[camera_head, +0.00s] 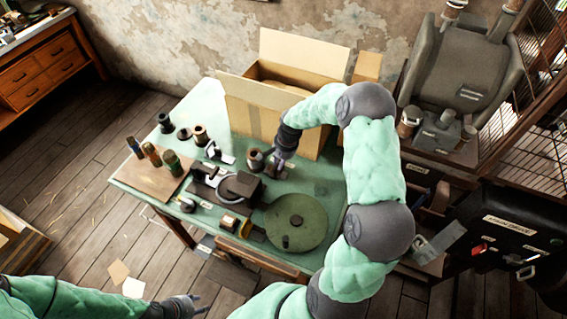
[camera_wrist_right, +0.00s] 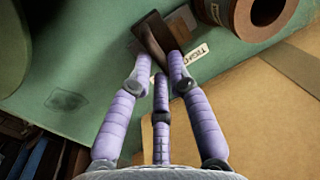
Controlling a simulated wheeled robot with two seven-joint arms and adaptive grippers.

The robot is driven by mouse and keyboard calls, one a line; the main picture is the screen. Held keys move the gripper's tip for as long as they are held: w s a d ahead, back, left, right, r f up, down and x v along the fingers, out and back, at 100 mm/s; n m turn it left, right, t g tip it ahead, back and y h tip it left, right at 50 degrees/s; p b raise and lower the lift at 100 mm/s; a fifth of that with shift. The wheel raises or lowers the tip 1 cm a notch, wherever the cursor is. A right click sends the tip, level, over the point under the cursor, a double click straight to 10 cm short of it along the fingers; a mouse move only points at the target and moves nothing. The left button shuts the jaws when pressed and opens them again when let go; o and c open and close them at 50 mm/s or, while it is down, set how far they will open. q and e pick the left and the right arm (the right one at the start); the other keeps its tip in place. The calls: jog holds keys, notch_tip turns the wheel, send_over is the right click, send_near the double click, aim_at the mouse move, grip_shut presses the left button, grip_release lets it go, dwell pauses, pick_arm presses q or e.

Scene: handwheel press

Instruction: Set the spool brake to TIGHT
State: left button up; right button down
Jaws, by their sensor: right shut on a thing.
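The spool brake shows in the right wrist view as a dark brown lever (camera_wrist_right: 153,38) on the green tabletop (camera_wrist_right: 95,62). A small pale label (camera_wrist_right: 196,53) lies beside it, and its print seems to read TIGHT. My right gripper (camera_wrist_right: 160,66) is shut on the lever's near end, with its purple fingers around it. In the head view my right gripper (camera_head: 284,155) reaches down to the table in front of the cardboard box, and it hides most of the brake. My left gripper (camera_head: 192,303) is low over the floor, away from the table; its fingers are too small to judge.
An open cardboard box (camera_head: 255,117) stands right behind my right gripper. A spool (camera_head: 255,160) stands close to its left. A round green plate (camera_head: 296,222) and a dark press device (camera_head: 238,187) are nearer. Several spools and bottles stand at the left.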

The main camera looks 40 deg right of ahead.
aim_at(271, 168)
jog(key=w, duration=0.1)
jog(key=w+a, duration=0.1)
jog(key=w, duration=0.1)
jog(key=shift+w+a, duration=0.1)
jog(key=shift+a, duration=0.25)
jog(key=c, duration=1.1)
grip_release()
jog(key=shift+c, duration=0.2)
notch_tip(271, 168, up, 12)
jog(key=s+d, duration=0.1)
jog(key=s, duration=0.1)
jog(key=shift+f, duration=0.1)
